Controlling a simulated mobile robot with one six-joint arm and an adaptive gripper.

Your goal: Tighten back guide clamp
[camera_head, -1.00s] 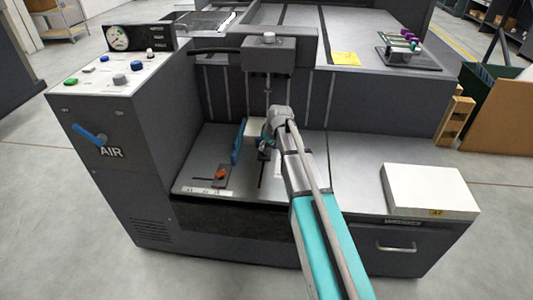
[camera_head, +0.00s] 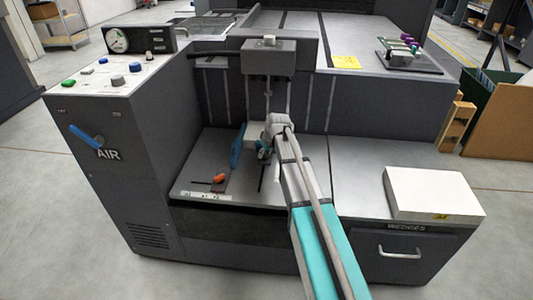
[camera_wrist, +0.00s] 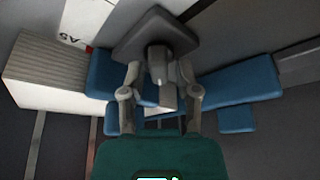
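In the wrist view a dark, flat clamp head (camera_wrist: 152,30) with a grey stem sits over a blue guide (camera_wrist: 240,84). My gripper (camera_wrist: 160,75) has its two fingers on either side of the stem. Whether the fingertips touch it cannot be told. In the head view my gripper (camera_head: 265,150) is low over the grey feeder bed (camera_head: 300,180), under the grey overhead block. The arm hides most of the clamp there. The upright blue plate (camera_head: 237,146) stands just left of the gripper.
An orange clamp piece (camera_head: 220,178) lies on the bed at left. A ribbed white stack (camera_wrist: 45,75) is beside the blue guide in the wrist view. A white box (camera_head: 435,192) sits at right. The overhead block (camera_head: 268,60) and its rods stand close behind the gripper.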

